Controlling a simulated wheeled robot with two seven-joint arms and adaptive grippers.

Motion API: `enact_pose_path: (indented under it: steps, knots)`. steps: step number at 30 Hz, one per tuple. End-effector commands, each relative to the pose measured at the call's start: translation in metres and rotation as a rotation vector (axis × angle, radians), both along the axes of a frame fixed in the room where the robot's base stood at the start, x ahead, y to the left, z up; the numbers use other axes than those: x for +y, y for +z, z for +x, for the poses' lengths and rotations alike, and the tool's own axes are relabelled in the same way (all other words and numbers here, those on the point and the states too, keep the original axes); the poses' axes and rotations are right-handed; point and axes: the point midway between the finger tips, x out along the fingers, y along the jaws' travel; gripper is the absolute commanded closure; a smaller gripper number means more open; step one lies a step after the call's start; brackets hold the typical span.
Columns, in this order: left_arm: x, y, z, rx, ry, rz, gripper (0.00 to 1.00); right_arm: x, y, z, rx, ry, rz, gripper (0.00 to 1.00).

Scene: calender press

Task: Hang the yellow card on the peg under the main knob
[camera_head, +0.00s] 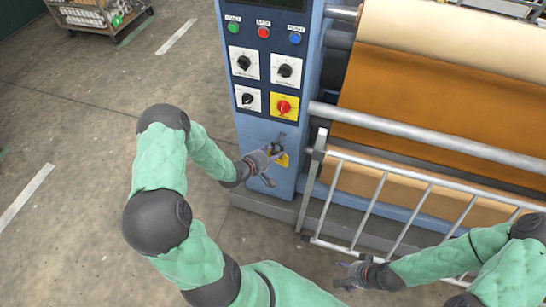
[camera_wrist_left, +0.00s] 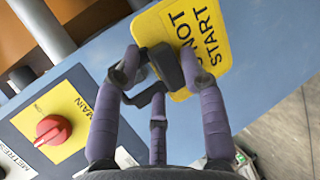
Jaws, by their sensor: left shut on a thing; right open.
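The yellow card (camera_wrist_left: 205,30) reads "NOT START" in the left wrist view, tilted, in front of the blue panel. It also shows below the knobs in the head view (camera_head: 284,161). My left gripper (camera_head: 274,152) is shut on the card. In the wrist view its fingers (camera_wrist_left: 155,72) close around a dark piece at the card's edge. The main knob (camera_head: 284,107) is red on a yellow plate, above the card; the wrist view shows it at lower left (camera_wrist_left: 53,130). I cannot make out the peg or whether the card touches it. My right gripper (camera_head: 346,276) is open and empty at lower right.
The blue control cabinet (camera_head: 262,170) carries three buttons and several black knobs. At its right are the press rollers (camera_head: 430,135) and a metal guard rail (camera_head: 375,200) near my right gripper. Open floor (camera_head: 80,140) lies left of the cabinet.

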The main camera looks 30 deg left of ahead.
Motion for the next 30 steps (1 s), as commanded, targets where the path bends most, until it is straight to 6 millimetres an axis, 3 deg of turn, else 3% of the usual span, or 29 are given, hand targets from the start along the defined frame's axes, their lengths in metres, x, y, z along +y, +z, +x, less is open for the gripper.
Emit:
enact_pose_path:
  steps: [30]
  knots:
    - [0.01, -0.01, 0.044, -0.001, 0.0, 0.0, 0.83, 0.0, -0.02, 0.0, 0.0, 0.0, 0.0, 0.31]
